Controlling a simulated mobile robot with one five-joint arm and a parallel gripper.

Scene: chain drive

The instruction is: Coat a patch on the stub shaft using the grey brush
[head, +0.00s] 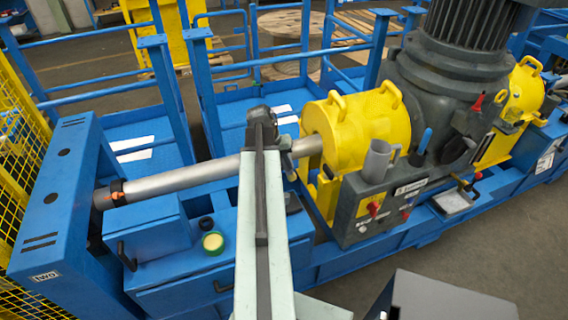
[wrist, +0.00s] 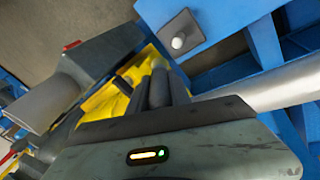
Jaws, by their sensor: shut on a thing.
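The stub shaft (head: 185,180) is a bare silver bar running from the blue end housing to the yellow cover; it also shows at right in the wrist view (wrist: 268,86). My gripper (head: 284,150) is over the shaft's right part, near the yellow cover, and my arm hides some of the shaft. In the wrist view my gripper (wrist: 158,92) is shut on a dark grey, rounded piece, which looks like the grey brush (wrist: 158,84). Its bristles are hidden, so I cannot tell whether they touch the shaft. No coated patch is visible.
The yellow cover (head: 345,130) stands close right of my gripper. A grey jug (head: 378,160) stands on the grey control box (head: 365,212). A blue handle (head: 424,140) and a red one (head: 477,104) stand farther right.

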